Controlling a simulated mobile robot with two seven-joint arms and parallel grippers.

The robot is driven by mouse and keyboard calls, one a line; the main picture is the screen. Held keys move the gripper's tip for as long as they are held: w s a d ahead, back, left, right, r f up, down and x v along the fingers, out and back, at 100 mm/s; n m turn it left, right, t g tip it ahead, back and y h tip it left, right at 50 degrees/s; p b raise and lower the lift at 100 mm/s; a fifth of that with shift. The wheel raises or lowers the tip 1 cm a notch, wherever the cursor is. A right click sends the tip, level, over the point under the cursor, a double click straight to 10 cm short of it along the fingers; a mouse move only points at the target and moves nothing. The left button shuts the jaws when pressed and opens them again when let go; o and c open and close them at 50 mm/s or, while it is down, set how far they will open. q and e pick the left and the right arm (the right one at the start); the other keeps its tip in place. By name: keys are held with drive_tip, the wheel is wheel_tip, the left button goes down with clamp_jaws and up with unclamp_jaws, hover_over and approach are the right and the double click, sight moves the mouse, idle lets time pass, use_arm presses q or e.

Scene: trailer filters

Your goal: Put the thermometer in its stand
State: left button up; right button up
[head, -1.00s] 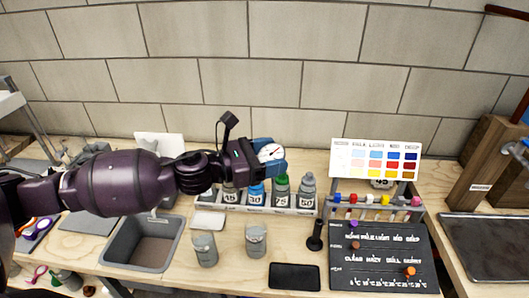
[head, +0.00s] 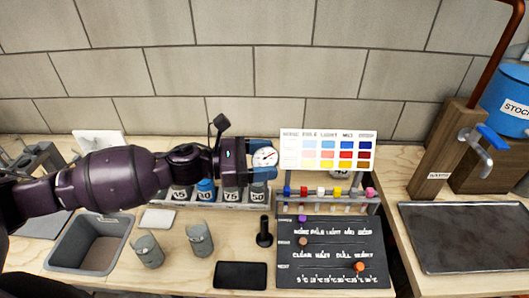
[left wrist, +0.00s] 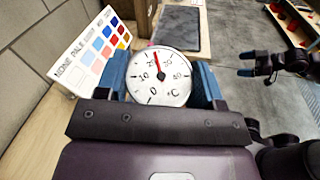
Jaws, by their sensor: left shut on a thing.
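The thermometer (head: 264,157) has a round white dial. My left gripper (head: 262,162) is shut on it, with a blue finger on either side, and holds it above the bottle rack. In the left wrist view the dial (left wrist: 160,76) faces the camera between the fingers; its stem is hidden. A small black post on a round base (head: 264,232) stands on the bench below the gripper; it may be the stand. My right gripper (left wrist: 245,65) shows only in the left wrist view, its blue fingertips apart and empty, over the floor.
A colour chart (head: 327,150) stands just right of the thermometer, above a row of coloured vials (head: 337,191). Labelled bottles (head: 206,192) stand in the rack below. A black slider board (head: 332,252), black pad (head: 240,275), two grey canisters (head: 199,240) and grey basin (head: 92,245) occupy the bench.

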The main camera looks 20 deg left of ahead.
use_arm(q)
drive_tip(key=shift+s+d+m+g, duration=0.15)
drive_tip(key=shift+m+g, duration=0.15)
drive_tip(key=shift+s+a, duration=0.2)
drive_tip(key=shift+w, duration=0.1)
use_arm(e)
drive_tip(key=shift+s+a+f, duration=0.1)
drive_tip(key=shift+s+f, duration=0.15)
drive_tip(key=shift+s, duration=0.25)
drive_tip(key=shift+w+f, duration=0.1)
drive_tip(key=shift+w, duration=0.05)
